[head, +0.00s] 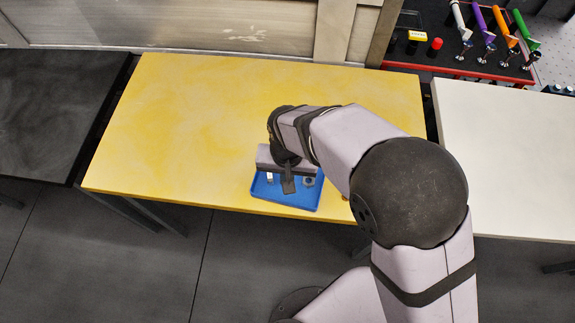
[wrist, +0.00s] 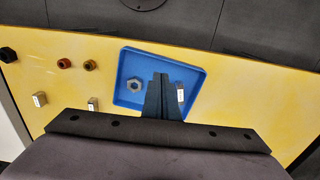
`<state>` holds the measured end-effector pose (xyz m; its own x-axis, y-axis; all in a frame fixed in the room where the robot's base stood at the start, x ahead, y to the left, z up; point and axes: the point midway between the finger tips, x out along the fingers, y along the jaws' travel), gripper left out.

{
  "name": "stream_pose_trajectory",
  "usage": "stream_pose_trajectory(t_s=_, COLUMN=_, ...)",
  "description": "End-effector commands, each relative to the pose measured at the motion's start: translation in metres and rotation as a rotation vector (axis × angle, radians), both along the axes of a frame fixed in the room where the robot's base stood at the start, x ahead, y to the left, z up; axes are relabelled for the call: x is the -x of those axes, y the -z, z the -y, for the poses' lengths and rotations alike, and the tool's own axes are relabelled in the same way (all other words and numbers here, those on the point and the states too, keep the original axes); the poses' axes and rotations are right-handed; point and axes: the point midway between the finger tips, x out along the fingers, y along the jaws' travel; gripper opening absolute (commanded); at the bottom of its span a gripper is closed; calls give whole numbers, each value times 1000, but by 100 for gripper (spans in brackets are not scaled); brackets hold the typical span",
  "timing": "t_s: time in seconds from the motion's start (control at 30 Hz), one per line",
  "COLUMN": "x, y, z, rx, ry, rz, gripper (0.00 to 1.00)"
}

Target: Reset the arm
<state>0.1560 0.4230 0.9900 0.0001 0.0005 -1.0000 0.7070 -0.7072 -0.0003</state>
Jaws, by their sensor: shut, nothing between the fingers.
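My gripper (head: 288,188) is over the blue tray (head: 303,203) near the front edge of the yellow table, fingers pointing down. In the wrist view its dark fingers (wrist: 161,78) are together with nothing between them. The blue tray (wrist: 131,62) holds a grey hex nut (wrist: 134,85) left of the fingers and a small metal piece with a white face (wrist: 180,92) just right of them. The nut (head: 308,181) and the white-faced piece (head: 270,178) also show in the head view. I cannot tell how high the fingertips are above the tray floor.
The yellow table (head: 190,120) is bare left of the tray. The wrist view shows two brownish nuts (wrist: 64,63) (wrist: 90,65), a black nut (wrist: 8,55) and two small metal pieces (wrist: 39,99) (wrist: 93,104). A white table (head: 510,160) and tool board (head: 450,55) stand right.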

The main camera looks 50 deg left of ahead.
Motion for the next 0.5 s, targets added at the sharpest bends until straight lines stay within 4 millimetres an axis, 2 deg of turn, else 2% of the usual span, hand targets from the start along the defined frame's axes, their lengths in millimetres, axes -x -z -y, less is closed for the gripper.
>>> stream_pose_trajectory(t_s=0.3, x=0, y=-2, z=0, rx=0, ry=-4, rz=0, gripper=0)
stream_pose_trajectory(t_s=0.5, x=0, y=-2, z=0, rx=0, ry=-120, rz=0, gripper=0)
